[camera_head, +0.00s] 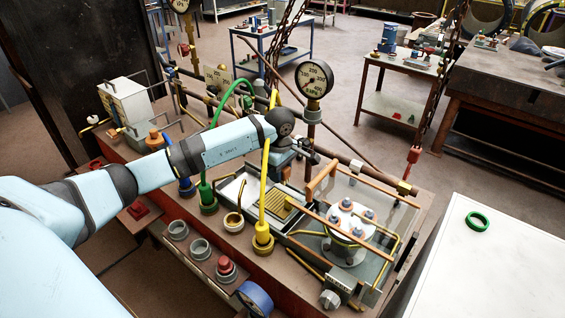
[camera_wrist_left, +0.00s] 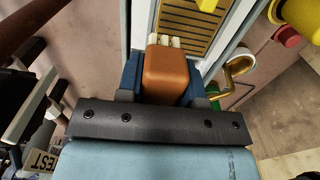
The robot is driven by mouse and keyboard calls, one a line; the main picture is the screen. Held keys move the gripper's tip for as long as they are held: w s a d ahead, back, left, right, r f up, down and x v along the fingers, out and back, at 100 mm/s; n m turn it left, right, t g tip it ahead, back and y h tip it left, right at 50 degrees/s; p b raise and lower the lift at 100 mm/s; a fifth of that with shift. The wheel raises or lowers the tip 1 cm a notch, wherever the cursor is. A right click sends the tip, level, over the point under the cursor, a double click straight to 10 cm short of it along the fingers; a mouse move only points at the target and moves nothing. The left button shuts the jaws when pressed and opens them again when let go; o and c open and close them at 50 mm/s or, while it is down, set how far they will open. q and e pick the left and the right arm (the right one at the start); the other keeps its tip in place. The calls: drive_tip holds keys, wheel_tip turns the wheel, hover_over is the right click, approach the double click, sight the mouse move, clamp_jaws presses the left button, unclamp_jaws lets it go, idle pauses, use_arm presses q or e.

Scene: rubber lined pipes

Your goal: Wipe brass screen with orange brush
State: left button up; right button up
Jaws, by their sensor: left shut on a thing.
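My left gripper (camera_head: 285,163) hangs over the far side of the tray on the bench, its fingertips hidden in the head view. In the left wrist view its blue fingers (camera_wrist_left: 166,88) are shut on the orange brush (camera_wrist_left: 167,73), whose pale bristles point toward the brass screen. The brass screen (camera_head: 275,207) is a slotted yellow plate lying in the grey-rimmed tray; it also shows in the left wrist view (camera_wrist_left: 186,36). The bristles overlap its near end in that view; I cannot tell whether they touch it. My right gripper is not in view.
A yellow hose with a yellow fitting (camera_head: 263,238) rises in front of the screen. A clear-sided case (camera_head: 378,198) with a brown handle stands at the right. A pressure gauge (camera_head: 314,79) stands behind. A white tabletop (camera_head: 505,262) with a green ring (camera_head: 477,221) is at front right.

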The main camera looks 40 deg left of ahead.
use_arm(q)
drive_tip(key=shift+w+r+p, duration=0.1)
drive_tip(key=shift+r+p, duration=0.2)
drive_tip(key=shift+r, duration=1.1)
drive_tip(key=shift+f, duration=0.1)
drive_tip(key=shift+s, duration=0.2)
